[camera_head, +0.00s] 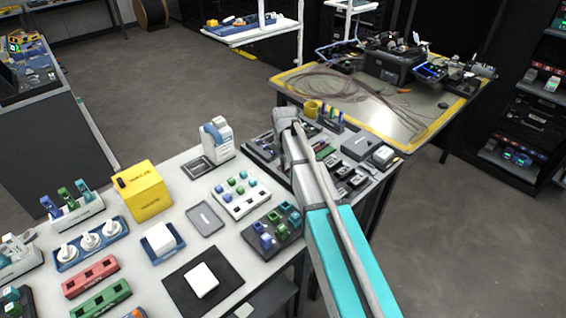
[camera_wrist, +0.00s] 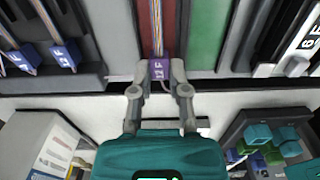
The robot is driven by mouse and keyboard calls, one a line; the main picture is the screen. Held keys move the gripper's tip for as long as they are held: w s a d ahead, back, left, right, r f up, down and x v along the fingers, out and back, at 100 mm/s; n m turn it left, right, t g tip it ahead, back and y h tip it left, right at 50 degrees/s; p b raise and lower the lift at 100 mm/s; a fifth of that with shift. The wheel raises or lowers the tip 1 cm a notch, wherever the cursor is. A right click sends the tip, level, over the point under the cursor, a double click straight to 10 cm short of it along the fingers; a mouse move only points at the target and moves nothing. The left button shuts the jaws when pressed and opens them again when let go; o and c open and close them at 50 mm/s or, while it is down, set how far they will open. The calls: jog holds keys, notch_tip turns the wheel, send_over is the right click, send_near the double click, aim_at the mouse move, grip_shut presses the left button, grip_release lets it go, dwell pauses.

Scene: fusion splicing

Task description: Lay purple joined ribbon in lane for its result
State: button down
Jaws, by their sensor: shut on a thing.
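My gripper (camera_wrist: 160,74) is shut on the purple end block (camera_wrist: 161,69) of a multi-coloured ribbon (camera_wrist: 157,20) in the wrist view. The ribbon runs straight away from the block, over or in a dark red lane (camera_wrist: 143,25). I cannot tell whether it touches the lane floor. A green lane (camera_wrist: 208,30) lies just to the right and looks empty. In the head view my arm reaches over the dark lane tray (camera_head: 260,150) at the table's far end. It hides the ribbon and the fingers there.
Two blue-ended pieces (camera_wrist: 66,55) sit in grey lanes on the left. A rack of teal, green and blue blocks (camera_wrist: 257,134) stands at lower right in the wrist view. A white box (camera_wrist: 45,140) stands at lower left. The yellow-edged table (camera_head: 425,125) is beyond.

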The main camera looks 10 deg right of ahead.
jog(key=shift+f, duration=0.25)
jog(key=c, duration=0.5)
grip_release()
jog(key=shift+c, duration=0.2)
jog(key=shift+w+r, duration=0.1)
dwell(0.4)
